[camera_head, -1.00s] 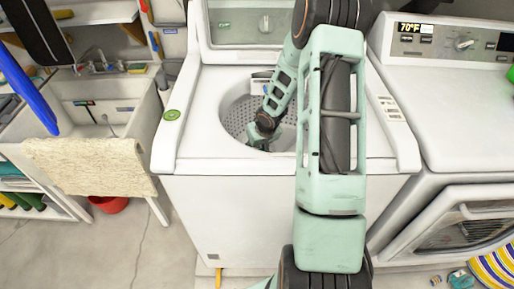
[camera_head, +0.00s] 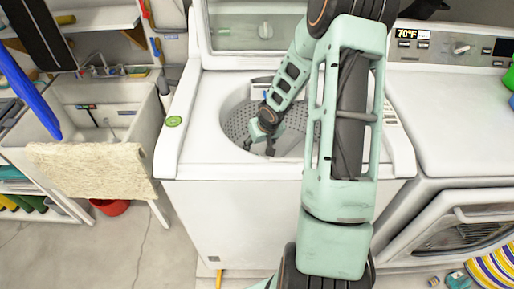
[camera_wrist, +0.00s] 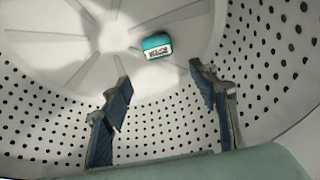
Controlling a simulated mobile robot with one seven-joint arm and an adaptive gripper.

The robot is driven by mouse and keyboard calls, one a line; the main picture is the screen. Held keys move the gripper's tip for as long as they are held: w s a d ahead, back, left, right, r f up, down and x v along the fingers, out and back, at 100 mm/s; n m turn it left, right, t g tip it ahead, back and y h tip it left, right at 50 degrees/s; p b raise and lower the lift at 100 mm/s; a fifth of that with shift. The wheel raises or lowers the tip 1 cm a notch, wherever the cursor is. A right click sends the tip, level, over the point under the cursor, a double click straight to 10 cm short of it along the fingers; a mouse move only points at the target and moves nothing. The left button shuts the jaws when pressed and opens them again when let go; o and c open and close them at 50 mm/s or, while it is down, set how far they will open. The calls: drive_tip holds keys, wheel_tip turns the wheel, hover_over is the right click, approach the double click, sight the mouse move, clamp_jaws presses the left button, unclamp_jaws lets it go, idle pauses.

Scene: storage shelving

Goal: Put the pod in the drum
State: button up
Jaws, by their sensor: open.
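The pod (camera_wrist: 157,46) is a small teal and white packet with dark lettering. In the wrist view it lies on the pale finned floor of the drum (camera_wrist: 60,125), beyond my fingertips and apart from them. My gripper (camera_wrist: 160,85) is open and empty, its two dark fingers spread wide. In the head view my gripper (camera_head: 259,149) is inside the mouth of the perforated drum (camera_head: 237,122) of the top-loading washer (camera_head: 235,215). The pod cannot be seen in the head view.
The washer lid (camera_head: 240,28) stands open at the back. A green round object (camera_head: 174,121) lies on the washer's left rim. A sink (camera_head: 110,105) with a draped towel (camera_head: 92,168) stands left, and a dryer (camera_head: 450,120) stands right.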

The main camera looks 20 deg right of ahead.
drive_tip(key=p+v, duration=0.2)
drive_tip(key=v, duration=0.5)
drive_tip(key=shift+r, duration=0.1)
